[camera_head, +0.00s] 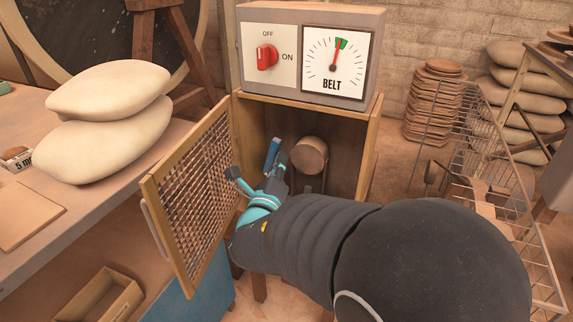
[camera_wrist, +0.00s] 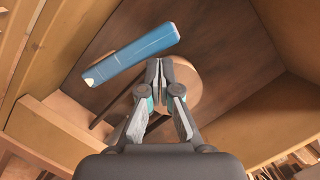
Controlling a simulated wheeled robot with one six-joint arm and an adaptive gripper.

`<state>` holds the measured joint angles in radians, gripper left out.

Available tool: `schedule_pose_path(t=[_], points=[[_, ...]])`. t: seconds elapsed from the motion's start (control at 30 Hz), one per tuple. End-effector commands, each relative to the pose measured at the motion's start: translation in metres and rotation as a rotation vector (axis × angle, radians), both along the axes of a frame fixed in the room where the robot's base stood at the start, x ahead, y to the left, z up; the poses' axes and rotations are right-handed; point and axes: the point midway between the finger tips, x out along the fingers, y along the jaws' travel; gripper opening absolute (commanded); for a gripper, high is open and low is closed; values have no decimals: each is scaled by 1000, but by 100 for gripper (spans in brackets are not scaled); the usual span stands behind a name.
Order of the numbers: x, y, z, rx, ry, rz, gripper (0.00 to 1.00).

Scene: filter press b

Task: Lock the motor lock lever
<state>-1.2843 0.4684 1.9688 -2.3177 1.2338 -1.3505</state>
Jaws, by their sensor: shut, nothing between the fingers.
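The motor lock lever is a blue bar (camera_head: 272,152) inside the open cabinet, standing nearly upright and left of the round motor (camera_head: 309,156). In the wrist view the lever (camera_wrist: 130,54) lies slanted, just up and left of my fingertips, with its pale end at lower left. My gripper (camera_head: 283,158) reaches into the cabinet close beside the lever. In the wrist view my gripper (camera_wrist: 160,66) is shut and empty, its tips in front of the motor's round face (camera_wrist: 185,88). I cannot tell whether a finger touches the lever.
The cabinet's mesh door (camera_head: 195,190) stands open to the left of my arm. Above is a control box (camera_head: 310,50) with a red knob and a BELT gauge. A bench (camera_head: 75,215) with sacks is at left, a wire rack (camera_head: 490,170) at right.

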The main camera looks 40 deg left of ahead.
Motion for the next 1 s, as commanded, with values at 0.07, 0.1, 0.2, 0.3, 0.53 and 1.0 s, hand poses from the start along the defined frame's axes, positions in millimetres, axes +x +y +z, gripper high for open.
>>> schedule_pose_path(t=[0.07,0.1,0.2,0.3,0.53,1.0], points=[[0,2,4,3,-2,1,0],[0,3,5,4,-2,0,0],[-1,4,6,3,-1,-1,0],[-1,5,6,3,-1,-1,0],[-2,6,7,3,-2,1,0],[-6,-1,5,2,-1,-3,0]])
